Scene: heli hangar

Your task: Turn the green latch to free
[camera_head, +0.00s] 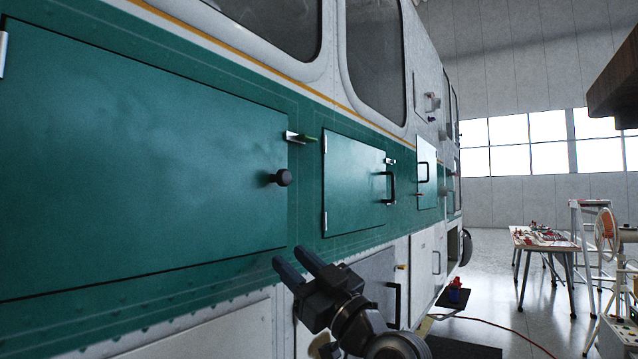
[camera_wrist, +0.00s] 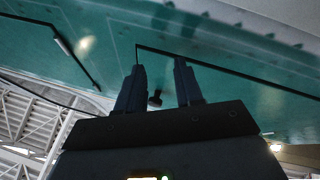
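The green latch (camera_head: 305,138) is a small green lever on a pale metal mount. It sits near the upper right corner of the large green door (camera_head: 150,150), on the helicopter's side in the head view. The lever points to the right. I cannot make out the latch in the wrist view. My gripper (camera_head: 290,256) is below the latch and the door's lower right corner. Its two dark fingers are apart with nothing between them, as the wrist view (camera_wrist: 159,68) also shows.
A black knob (camera_head: 281,178) sticks out from the large door, between my gripper's height and the latch. A smaller green door (camera_head: 355,180) with a black handle (camera_head: 390,187) is to the right. A table (camera_head: 543,240) stands far right; floor between is mostly open.

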